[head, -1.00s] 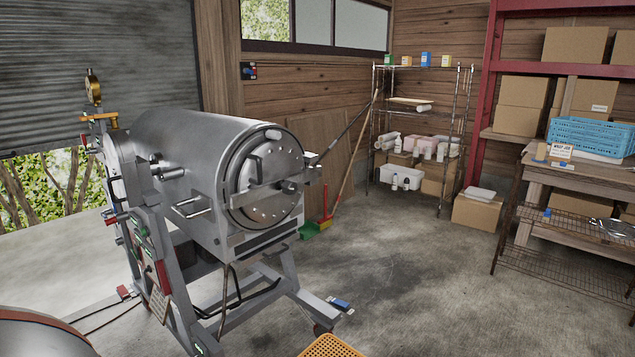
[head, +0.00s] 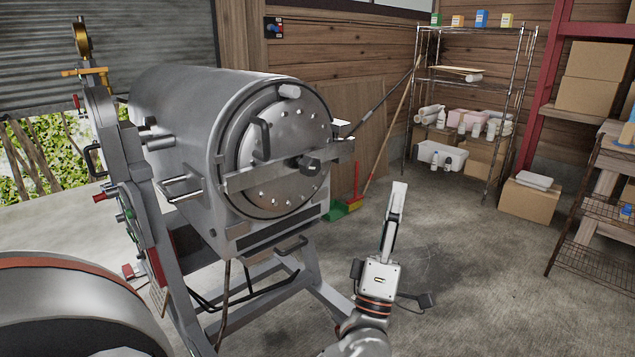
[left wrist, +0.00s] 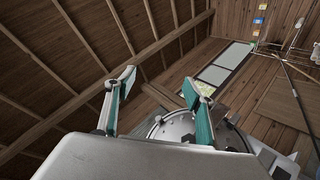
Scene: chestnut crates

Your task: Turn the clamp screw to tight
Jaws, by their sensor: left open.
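The clamp screw (head: 310,164) is a dark knob at the middle of a flat grey clamp bar (head: 245,180). The bar lies across the round steel door (head: 285,130) of a horizontal drum machine (head: 190,105). My left gripper (head: 397,190) points upward in front of and to the right of the door, apart from the screw. It is open and empty; its two fingers stand apart in the left wrist view (left wrist: 157,88). That view shows part of the door (left wrist: 175,128) behind the fingers; I cannot make out the screw there. My right gripper is not in view.
The machine's frame leg (head: 320,285) reaches forward across the floor. A wire shelf (head: 475,88) with bottles and bins stands at the back. A green dustpan (head: 337,211) and a broom (head: 385,140) are by the wall.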

